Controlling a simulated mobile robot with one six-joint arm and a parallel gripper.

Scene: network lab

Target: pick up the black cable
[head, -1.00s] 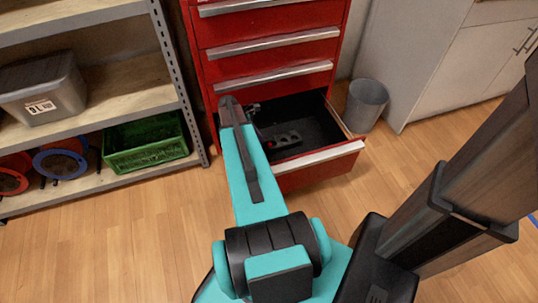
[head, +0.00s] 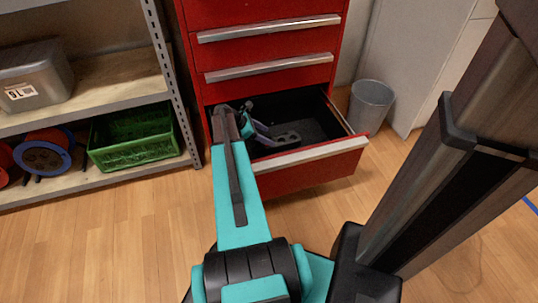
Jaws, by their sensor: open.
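The lowest drawer (head: 312,158) of the red cabinet is pulled open, and its inside is dark. My gripper (head: 268,132) is over or inside the left part of this drawer, partly hidden behind my own arm. It is open, and I see nothing held in it. A dark shape with holes (head: 287,139) shows beside it in the drawer; I cannot tell what it is. I cannot make out the black cable against the dark drawer floor.
The red cabinet (head: 268,45) has shut drawers above the open one. A grey bin (head: 370,105) stands right of the drawer. At left, a shelf holds a green crate (head: 135,140), a blue-and-red cable reel (head: 42,158) and a grey box (head: 35,78). The wooden floor in front is clear.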

